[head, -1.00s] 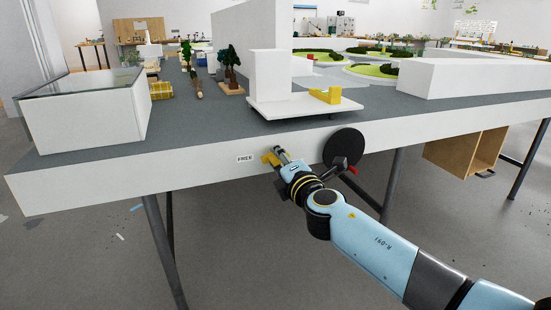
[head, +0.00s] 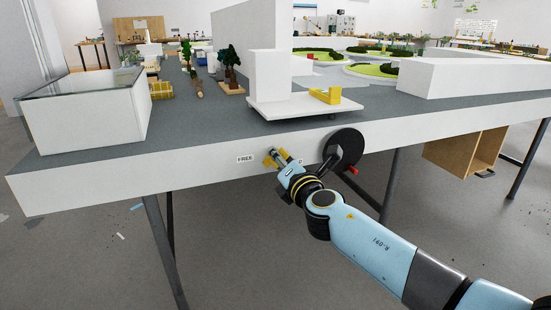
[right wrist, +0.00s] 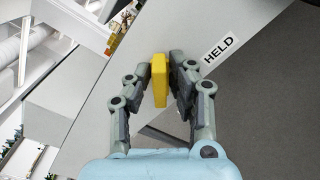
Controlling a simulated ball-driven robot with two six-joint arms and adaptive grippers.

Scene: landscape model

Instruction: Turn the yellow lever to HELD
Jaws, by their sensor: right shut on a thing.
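The yellow lever (head: 268,162) is on the white front edge of the model table. In the right wrist view the lever (right wrist: 159,82) is a yellow bar between the two fingers. My right gripper (head: 277,156) is shut on it, its fingers (right wrist: 161,75) on both sides. The FREE label (head: 245,159) is left of the lever in the head view. The HELD label (right wrist: 218,50) is right of the lever in the right wrist view; I cannot make it out in the head view. My left gripper is not in view.
A black disc (head: 350,142) with a red-tipped handle (head: 351,170) is right of the gripper on the table front. Above stands a white block on a slab (head: 300,108) with a yellow piece (head: 325,95). A glass-topped white box (head: 85,115) is at left.

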